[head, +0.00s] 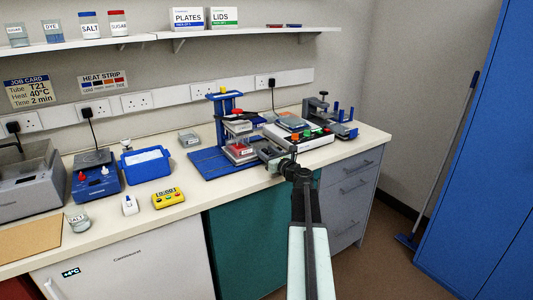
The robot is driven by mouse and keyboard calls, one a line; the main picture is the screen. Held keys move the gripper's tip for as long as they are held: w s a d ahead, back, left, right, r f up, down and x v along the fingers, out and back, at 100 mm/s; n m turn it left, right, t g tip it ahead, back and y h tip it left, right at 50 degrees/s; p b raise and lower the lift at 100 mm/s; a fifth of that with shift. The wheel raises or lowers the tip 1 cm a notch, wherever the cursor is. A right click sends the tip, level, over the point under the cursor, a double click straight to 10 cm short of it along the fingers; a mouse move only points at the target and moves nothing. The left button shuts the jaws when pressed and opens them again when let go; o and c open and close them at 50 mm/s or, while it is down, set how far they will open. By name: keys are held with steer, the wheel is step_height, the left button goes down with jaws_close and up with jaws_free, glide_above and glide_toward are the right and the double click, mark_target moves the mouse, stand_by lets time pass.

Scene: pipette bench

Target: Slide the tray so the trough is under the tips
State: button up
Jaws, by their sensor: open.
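A blue pipette stand (222,107) rises from a blue base plate (205,164) near the middle of the bench. A pale head block (238,126) hangs on its front. Below it is a low pale tray (241,158) with a red-labelled part (243,150) on it. The tips and the trough are too small to tell apart, so I cannot say whether they line up. My gripper (270,153) is open, just right of the tray at its height. I cannot tell whether it touches the tray.
A white device (305,139) with coloured buttons stands behind and right of my gripper, with a blue-based fixture (342,129) beyond it. A yellow timer (168,199), a blue tub (146,164) and a grey box (188,138) stand left of the stand. The bench's front edge is close.

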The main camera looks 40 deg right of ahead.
steer(key=shift+s+a, duration=0.1)
steer(key=shift+s, duration=0.05)
steer(key=s, duration=0.5)
steer(key=s+a, duration=0.1)
steer(key=s, duration=0.1)
steer(key=shift+s, duration=0.25)
